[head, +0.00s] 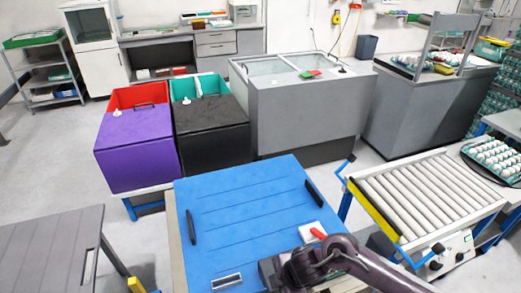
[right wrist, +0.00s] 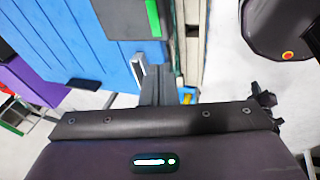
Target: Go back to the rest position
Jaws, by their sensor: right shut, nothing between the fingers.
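My right arm comes in from the bottom right of the head view. Its gripper (head: 268,272) is at the bottom edge, over the front right of a blue slatted panel (head: 240,205), and is partly cut off by the frame. In the right wrist view the right gripper (right wrist: 157,85) is shut, with nothing held. Blue slats (right wrist: 75,45) show beyond it to the left. My left gripper is in neither view.
A white and red object (head: 312,233) lies on the panel near my right arm. Behind are a purple bin (head: 137,148) and a black bin (head: 212,135). A grey table (head: 45,245) is at left.

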